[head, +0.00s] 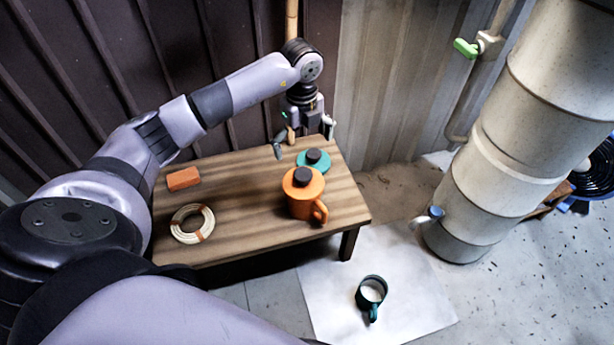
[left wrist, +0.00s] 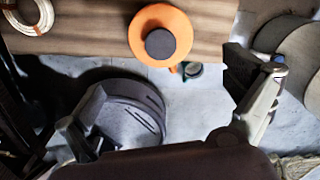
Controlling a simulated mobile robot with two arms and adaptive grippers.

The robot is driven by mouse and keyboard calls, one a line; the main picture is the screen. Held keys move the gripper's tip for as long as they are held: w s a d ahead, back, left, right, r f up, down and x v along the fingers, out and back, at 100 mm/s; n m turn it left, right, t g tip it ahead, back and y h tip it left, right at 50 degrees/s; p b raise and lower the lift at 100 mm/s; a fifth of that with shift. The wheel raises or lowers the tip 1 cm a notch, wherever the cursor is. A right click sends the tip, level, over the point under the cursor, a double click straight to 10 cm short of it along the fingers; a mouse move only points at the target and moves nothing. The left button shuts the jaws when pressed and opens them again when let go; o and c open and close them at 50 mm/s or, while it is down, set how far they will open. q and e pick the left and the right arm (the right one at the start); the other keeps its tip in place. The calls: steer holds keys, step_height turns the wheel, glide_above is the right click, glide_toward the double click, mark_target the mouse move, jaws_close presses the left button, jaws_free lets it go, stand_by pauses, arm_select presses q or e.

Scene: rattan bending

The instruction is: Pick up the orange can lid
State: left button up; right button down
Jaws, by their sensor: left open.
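The orange lid (head: 303,181) with a dark round knob sits on top of an orange can (head: 302,209) with a side handle, near the right end of the table. In the left wrist view the orange lid (left wrist: 178,22) shows from above, ahead of and between the spread fingers. My left gripper (head: 304,138) is open and empty, above the table's far edge, apart from the lid. It also shows in the left wrist view (left wrist: 172,112). My right gripper is in neither view.
A teal lid (head: 325,166) lies behind the orange can on the wooden table (head: 243,203). A reddish-orange block (head: 183,179) and a rattan coil (head: 192,224) lie at left. A teal mug (head: 371,291) stands on a white floor sheet (head: 420,299). A large pipe (head: 500,165) rises at right.

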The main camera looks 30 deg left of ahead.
mark_target(304, 174)
arm_select(q)
step_height(304, 174, down, 8)
steer(key=shift+d+r+b, duration=0.1)
steer(key=shift+r+b, duration=0.1)
steer(key=shift+b, duration=0.5)
steer(key=shift+s+d+f+b, duration=0.1)
steer(key=shift+f+b, duration=0.25)
steer(key=shift+f, duration=0.6)
step_height(304, 174, down, 2)
steer(key=shift+f+b, duration=0.25)
steer(key=shift+b, duration=0.15)
steer(key=shift+f, duration=0.25)
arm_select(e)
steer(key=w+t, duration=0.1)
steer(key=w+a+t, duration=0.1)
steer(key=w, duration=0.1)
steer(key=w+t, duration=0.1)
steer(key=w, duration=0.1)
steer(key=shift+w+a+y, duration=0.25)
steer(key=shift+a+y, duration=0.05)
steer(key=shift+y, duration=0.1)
arm_select(q)
steer(key=shift+c, duration=0.5)
steer(key=c, duration=2)
